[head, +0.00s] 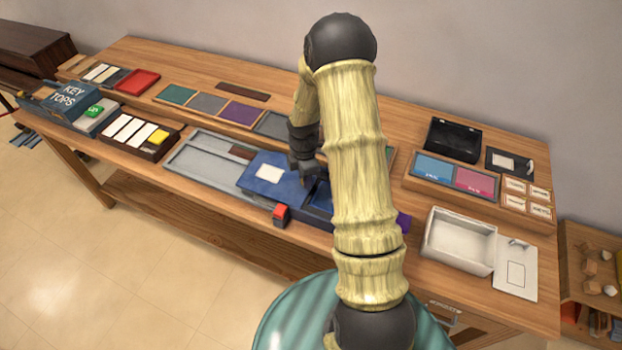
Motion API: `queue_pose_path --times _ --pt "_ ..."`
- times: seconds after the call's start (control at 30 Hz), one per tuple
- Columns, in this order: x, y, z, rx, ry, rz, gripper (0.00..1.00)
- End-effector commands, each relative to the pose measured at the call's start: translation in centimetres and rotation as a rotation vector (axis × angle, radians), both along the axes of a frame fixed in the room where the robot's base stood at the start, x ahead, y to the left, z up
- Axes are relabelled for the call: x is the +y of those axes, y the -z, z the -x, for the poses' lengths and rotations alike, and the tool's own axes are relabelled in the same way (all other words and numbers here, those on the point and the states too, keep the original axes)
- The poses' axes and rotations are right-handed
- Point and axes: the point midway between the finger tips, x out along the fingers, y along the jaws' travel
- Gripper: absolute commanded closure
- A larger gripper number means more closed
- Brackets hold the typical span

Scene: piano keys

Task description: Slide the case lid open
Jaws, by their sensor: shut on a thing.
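The case lid (250,184) is a flat dark blue panel with a white label, lying in the middle of the bench. Its left part reaches over a shallow grey tray (205,160). My gripper (304,177) points down at the lid's right part and is shut on it; the grip point is small and partly dark. Right of the lid a blue-lined recess of the case (320,196) shows. My arm hides the case's right part.
A red-topped block (281,214) sits at the front edge below the lid. A tray of white and yellow pieces (136,134) stands left. A white open box (458,239) stands right. Coloured panels (240,114) lie behind.

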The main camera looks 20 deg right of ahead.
Motion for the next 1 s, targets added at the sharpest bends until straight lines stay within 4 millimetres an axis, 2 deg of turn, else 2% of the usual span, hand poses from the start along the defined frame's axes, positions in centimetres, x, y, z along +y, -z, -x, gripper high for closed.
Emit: queue_pose_path --times 0.33,0.37,0.47,0.8,1.0 --pt "0.2 0.0 -0.2 -0.002 -0.002 0.0 1.0" --pt "0.2 0.0 -0.2 -0.002 -0.003 0.0 0.75" --pt "0.2 0.0 -0.2 -0.002 -0.002 0.0 0.56" --pt "0.1 -0.2 -0.2 -0.001 -0.002 0.0 0.55" --pt "0.1 -2.0 -0.2 -0.004 0.0 0.001 0.55"
